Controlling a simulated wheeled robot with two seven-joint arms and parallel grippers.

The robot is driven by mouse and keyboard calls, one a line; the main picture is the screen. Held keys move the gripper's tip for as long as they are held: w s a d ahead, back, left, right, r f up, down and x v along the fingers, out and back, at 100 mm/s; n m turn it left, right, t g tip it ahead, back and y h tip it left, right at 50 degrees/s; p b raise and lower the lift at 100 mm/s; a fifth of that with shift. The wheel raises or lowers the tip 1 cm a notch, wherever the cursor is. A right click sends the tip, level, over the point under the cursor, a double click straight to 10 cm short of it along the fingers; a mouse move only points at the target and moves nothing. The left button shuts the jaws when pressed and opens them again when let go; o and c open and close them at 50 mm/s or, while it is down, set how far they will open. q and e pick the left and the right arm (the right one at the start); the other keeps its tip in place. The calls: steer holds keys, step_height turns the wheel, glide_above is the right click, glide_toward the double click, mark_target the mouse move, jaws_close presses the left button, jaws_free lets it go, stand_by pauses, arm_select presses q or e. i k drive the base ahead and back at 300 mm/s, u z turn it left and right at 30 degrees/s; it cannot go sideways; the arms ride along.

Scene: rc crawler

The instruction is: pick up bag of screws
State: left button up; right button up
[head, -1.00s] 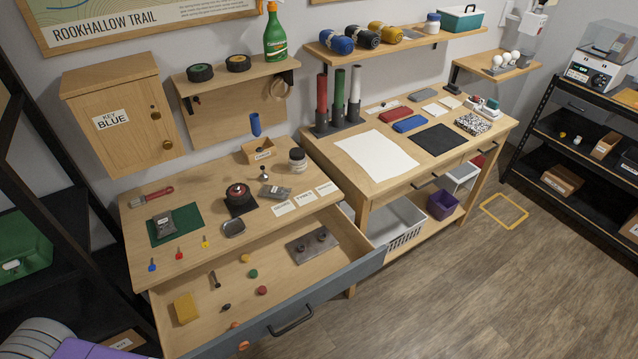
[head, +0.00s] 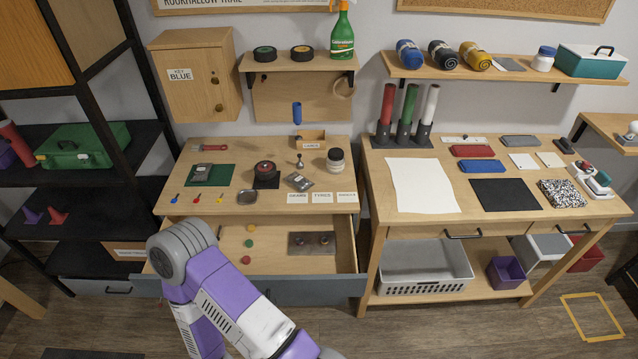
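Two small grey packets lie on the left workbench. One packet (head: 299,182) lies on the bare wood near the white label cards. The other packet (head: 201,173) lies on a dark green mat (head: 224,180) at the left. Either could be the bag of screws; the contents are too small to tell. A purple and grey arm of mine crosses the bottom of the view, in front of the open drawer. Neither gripper shows.
The workbench drawer (head: 270,261) stands open with several small parts inside. Red, blue and yellow keys (head: 197,198) lie near the bench's front edge.

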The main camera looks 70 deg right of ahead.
mark_target(298, 181)
steer(key=z, duration=1.4)
